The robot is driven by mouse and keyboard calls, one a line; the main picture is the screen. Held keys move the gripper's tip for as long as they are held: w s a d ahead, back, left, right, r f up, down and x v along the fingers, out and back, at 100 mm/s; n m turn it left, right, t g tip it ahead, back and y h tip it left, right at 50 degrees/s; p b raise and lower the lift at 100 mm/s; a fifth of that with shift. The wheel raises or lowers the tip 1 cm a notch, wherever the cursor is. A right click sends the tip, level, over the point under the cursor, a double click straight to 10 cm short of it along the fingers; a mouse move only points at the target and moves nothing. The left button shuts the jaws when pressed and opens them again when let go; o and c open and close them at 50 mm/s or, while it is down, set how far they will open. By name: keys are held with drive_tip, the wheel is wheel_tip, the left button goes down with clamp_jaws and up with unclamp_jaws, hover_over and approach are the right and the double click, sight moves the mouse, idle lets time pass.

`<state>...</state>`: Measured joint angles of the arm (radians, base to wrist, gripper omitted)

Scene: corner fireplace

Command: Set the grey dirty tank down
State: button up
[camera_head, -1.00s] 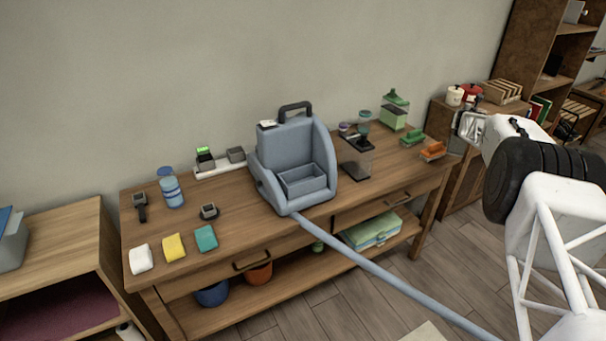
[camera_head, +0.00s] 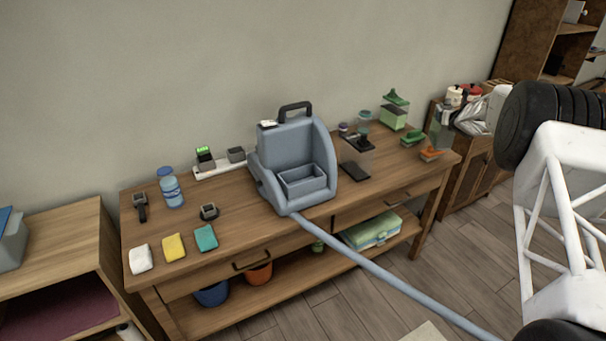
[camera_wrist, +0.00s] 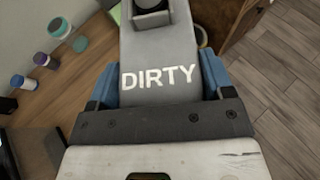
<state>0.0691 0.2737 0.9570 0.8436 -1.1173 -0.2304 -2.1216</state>
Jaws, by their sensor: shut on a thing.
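The grey dirty tank (camera_wrist: 158,50) fills the upper middle of the wrist view, with white "DIRTY" lettering facing me. My gripper (camera_wrist: 158,82) is shut on it, a blue pad at each side. In the head view, the tank (camera_head: 440,128) shows small and grey at the right end of the wooden table (camera_head: 235,235), partly hidden by my arm. I cannot tell whether its base touches the tabletop. The blue-grey cleaner machine (camera_head: 290,165), with a black handle and an open bin at its front, stands mid-table.
A green-lidded container (camera_head: 393,112), a green brush (camera_head: 412,138) and an orange brush (camera_head: 431,153) sit near the right end. A dark-lidded clear container (camera_head: 356,155) stands right of the machine. A hose (camera_head: 385,278) runs from the machine to the floor. Cloths lie front left.

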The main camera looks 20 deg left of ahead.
drive_tip(key=s+a+n+g+y, duration=0.2)
drive_tip(key=a+n+y, duration=0.1)
drive_tip(key=a, duration=0.3)
drive_tip(key=s+a+r+n+g+y, duration=0.1)
drive_tip(key=a+n+g+y, duration=0.2)
drive_tip(key=a+n+y, duration=0.1)
drive_tip(key=s+a+n+g+y, duration=0.2)
drive_tip(key=a+n+g+y, duration=0.1)
drive_tip(key=a, duration=0.5)
drive_tip(key=shift+s+a+r+n, duration=0.2)
drive_tip(key=shift+s+n, duration=0.15)
drive_tip(key=shift+n, duration=0.55)
drive_tip(key=shift+f, duration=0.1)
wheel_tip(320, 180, down, 6)
drive_tip(key=shift+f, duration=0.1)
drive_tip(key=shift+f, duration=1.95)
